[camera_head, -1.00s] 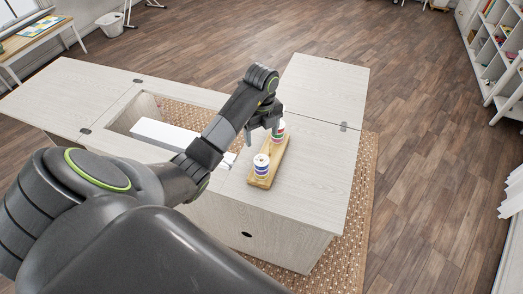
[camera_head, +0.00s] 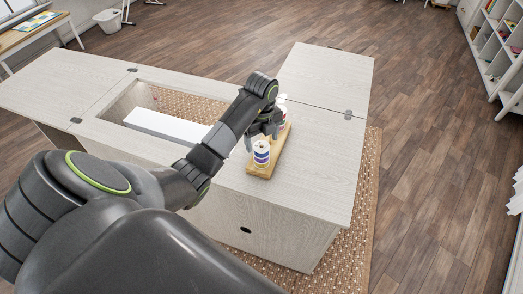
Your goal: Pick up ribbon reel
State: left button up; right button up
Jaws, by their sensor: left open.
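A white reel with a blue and purple band (camera_head: 261,153) stands upright at the near end of a small wooden board (camera_head: 258,172) on the cabinet top. A second white reel with a reddish band (camera_head: 282,113) stands at the far end, partly hidden behind my gripper. I cannot tell from the view which one is the ribbon reel. My left gripper (camera_head: 263,141) is open and points down just above and behind the near reel, with its fingers spread. Contact is not clear. My right gripper is not in view.
The pale wood sewing cabinet (camera_head: 315,150) has an open well with a white panel (camera_head: 165,126) to the left of the board. The cabinet top right of the board is clear. A woven rug (camera_head: 355,220) lies beneath, and shelves (camera_head: 490,50) stand at the far right.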

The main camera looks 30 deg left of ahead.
aim_at(262, 145)
pick_arm(q)
jog(key=shift+f+p, duration=0.3)
jog(key=shift+f, duration=1.35)
jog(key=c, duration=1)
jog(key=shift+c, duration=0.2)
notch_tip(262, 145, up, 5)
jog(key=shift+w+f+b, duration=0.1)
jog(key=shift+w+b, duration=0.05)
jog(key=shift+b, duration=0.45)
notch_tip(262, 145, up, 3)
jog(key=p, duration=0.3)
jog(key=shift+r+p, duration=0.9)
jog(key=shift+r, duration=0.2)
